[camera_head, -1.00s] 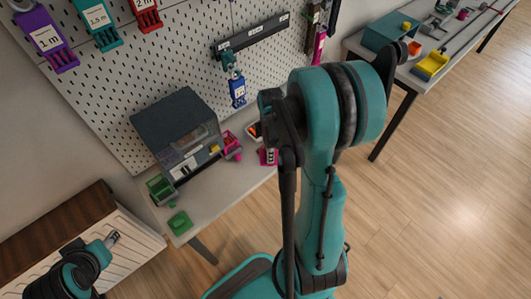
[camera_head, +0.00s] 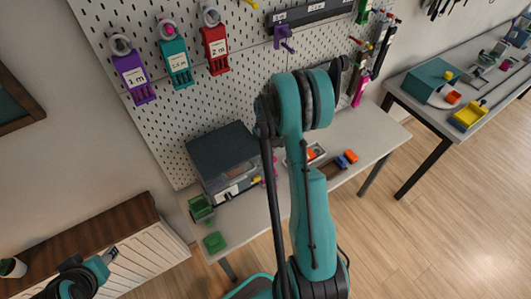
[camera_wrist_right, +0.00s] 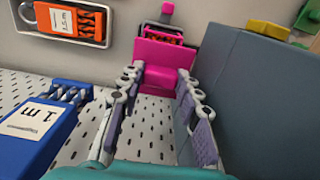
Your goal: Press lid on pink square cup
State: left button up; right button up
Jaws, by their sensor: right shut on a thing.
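A pink square piece (camera_wrist_right: 165,58), which I take for the cup, sits between my right gripper's fingertips (camera_wrist_right: 157,80) in the right wrist view. The fingers are shut on its sides. Its far end has a dark opening with some orange and dark parts showing. I cannot tell whether a lid is on it. In the head view my right arm hides the right gripper and most of what it holds. My left gripper (camera_head: 107,256) is at the lower left, by a wooden-topped cabinet, and its jaws are too small to read.
A dark grey machine (camera_head: 222,160) stands on the table against the pegboard. A green piece (camera_head: 214,243) lies at the table's front left. A white tray (camera_wrist_right: 70,38) holds an orange labelled piece. A blue "1 m" piece (camera_wrist_right: 42,130) is left of my right gripper.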

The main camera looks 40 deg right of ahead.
jog(key=shift+f+b, duration=0.95)
jog(key=shift+f, duration=0.95)
jog(key=shift+f+b, duration=1.1)
jog(key=shift+f, duration=0.1)
jog(key=shift+f+b, duration=0.25)
jog(key=shift+b, duration=0.2)
jog(key=o, duration=1.1)
jog(key=shift+d, duration=0.1)
jog(key=shift+o, duration=0.3)
